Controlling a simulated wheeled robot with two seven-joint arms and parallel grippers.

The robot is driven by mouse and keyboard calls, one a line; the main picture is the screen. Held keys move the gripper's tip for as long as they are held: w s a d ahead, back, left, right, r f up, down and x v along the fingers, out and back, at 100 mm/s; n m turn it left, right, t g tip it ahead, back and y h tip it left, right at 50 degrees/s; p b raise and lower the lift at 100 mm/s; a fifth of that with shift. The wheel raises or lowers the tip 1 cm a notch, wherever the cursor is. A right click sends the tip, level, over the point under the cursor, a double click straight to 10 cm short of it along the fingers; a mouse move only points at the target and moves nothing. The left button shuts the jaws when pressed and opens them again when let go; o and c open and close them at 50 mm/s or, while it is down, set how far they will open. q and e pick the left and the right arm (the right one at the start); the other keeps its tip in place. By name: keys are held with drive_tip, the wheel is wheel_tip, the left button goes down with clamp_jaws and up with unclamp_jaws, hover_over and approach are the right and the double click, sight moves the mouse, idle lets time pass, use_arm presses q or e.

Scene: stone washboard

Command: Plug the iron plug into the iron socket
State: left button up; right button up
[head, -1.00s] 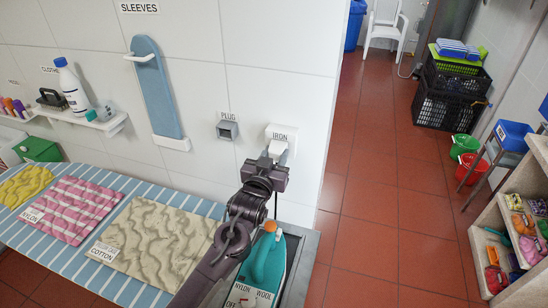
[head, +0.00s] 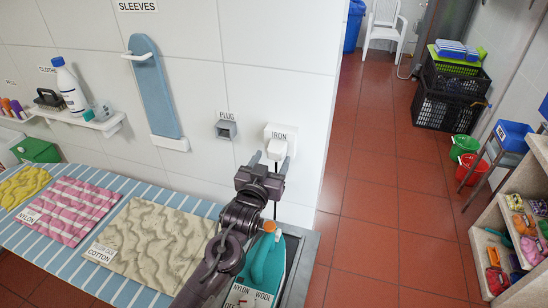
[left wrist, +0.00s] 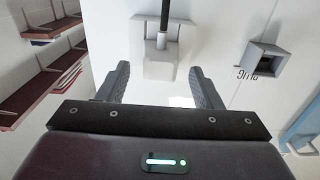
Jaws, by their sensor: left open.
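The white iron plug (head: 277,150) sits at the white iron socket (head: 272,131) on the wall under the IRON label. In the left wrist view the plug (left wrist: 160,65) is against the socket plate, with its black cord running up the picture. How deep it sits I cannot tell. My left gripper (head: 270,162) is open and empty in front of the plug, with its fingers to either side and apart from it. The teal iron (head: 265,262) stands on the board below, partly hidden by my left arm. My right gripper is not in view.
A grey box holder (head: 226,130) under the PLUG label is on the wall to the left and looks empty. The striped ironing board (head: 90,262) carries several cloth patches. A shelf (head: 97,125) with bottles is on the left wall. Red floor is open to the right.

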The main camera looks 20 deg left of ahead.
use_arm(q)
drive_tip(key=s+b, duration=0.1)
drive_tip(key=s, duration=0.3)
drive_tip(key=shift+s, duration=0.3)
